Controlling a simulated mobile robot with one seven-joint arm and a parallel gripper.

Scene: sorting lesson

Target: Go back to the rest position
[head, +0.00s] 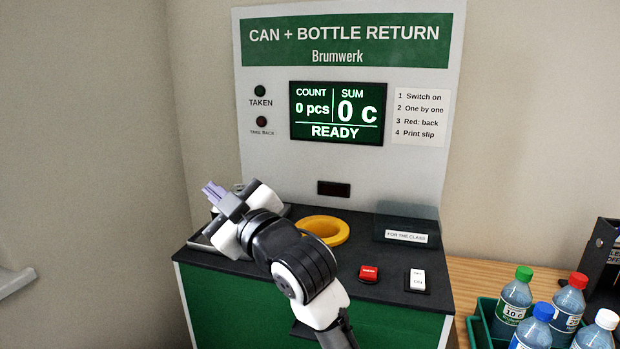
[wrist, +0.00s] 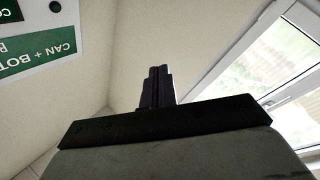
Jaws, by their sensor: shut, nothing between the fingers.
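My gripper (head: 214,190) is raised above the left part of the return machine's black top, its fingers pointing up and to the left in the head view. The fingers are together with nothing between them. In the wrist view the closed fingers (wrist: 158,87) stand in front of bare wall, away from any object. The return machine (head: 400,172) has a green front and a lit screen (head: 336,113) reading 0 pcs, 0 c and READY. My arm hides part of the machine top and of a metal tray (head: 208,243) at its left.
A yellow ring (head: 340,238), a red switch (head: 369,272), a white switch (head: 417,279) and a dark clear box (head: 405,218) are on the machine top. Several bottles (head: 515,300) stand in a green crate (head: 478,328) at right. A window (wrist: 285,70) shows in the wrist view.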

